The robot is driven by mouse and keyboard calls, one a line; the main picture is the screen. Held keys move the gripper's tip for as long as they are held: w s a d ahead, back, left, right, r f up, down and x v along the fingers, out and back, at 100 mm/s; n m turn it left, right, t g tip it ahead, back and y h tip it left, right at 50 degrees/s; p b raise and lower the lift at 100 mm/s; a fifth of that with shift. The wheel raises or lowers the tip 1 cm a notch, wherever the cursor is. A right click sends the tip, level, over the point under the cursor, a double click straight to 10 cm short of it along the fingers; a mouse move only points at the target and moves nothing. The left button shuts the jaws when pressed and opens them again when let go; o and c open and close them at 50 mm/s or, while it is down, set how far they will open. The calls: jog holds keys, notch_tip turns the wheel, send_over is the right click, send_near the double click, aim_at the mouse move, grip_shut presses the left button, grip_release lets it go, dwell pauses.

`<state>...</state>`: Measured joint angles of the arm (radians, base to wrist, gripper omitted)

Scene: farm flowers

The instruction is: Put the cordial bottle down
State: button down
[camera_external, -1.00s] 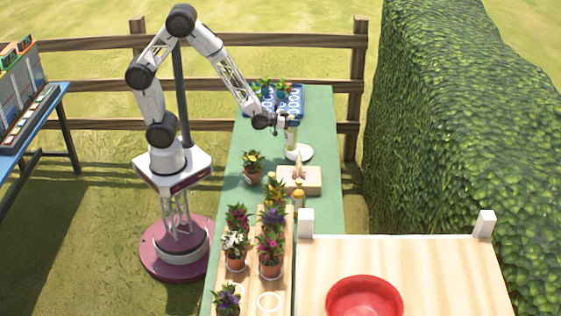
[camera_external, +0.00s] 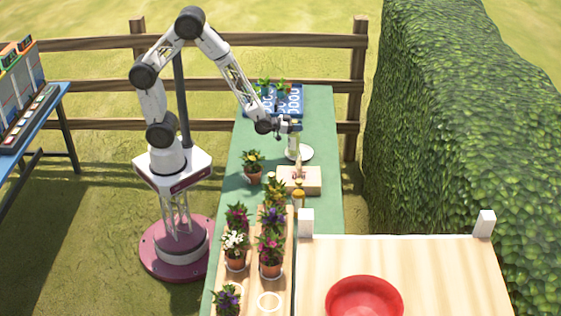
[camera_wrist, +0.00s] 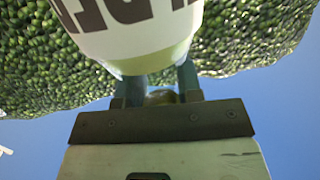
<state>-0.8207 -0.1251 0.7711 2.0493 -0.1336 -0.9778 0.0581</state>
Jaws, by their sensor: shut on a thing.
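My gripper (camera_external: 291,126) is shut on the cordial bottle (camera_external: 293,146), gripping it near its top. The bottle is pale, hangs roughly upright and lies over a round white disc (camera_external: 305,155) on the green table. I cannot tell whether its base touches the disc. In the wrist view the bottle (camera_wrist: 140,35) fills the top middle, with a white label, dark letters and a pale green band. The fingers (camera_wrist: 160,85) lie on either side of its narrow end. The bottle's far end is out of that view.
Blue crates (camera_external: 290,103) stand behind. Several potted flowers and a wooden board (camera_external: 262,285) fill the table's near part. Green cloth (camera_external: 325,130) right of the bottle is clear.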

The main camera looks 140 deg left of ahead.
jog(key=shift+f, duration=0.5)
jog(key=c, duration=0.8)
grip_release()
jog(key=shift+d, duration=0.1)
jog(key=shift+v, duration=5.95)
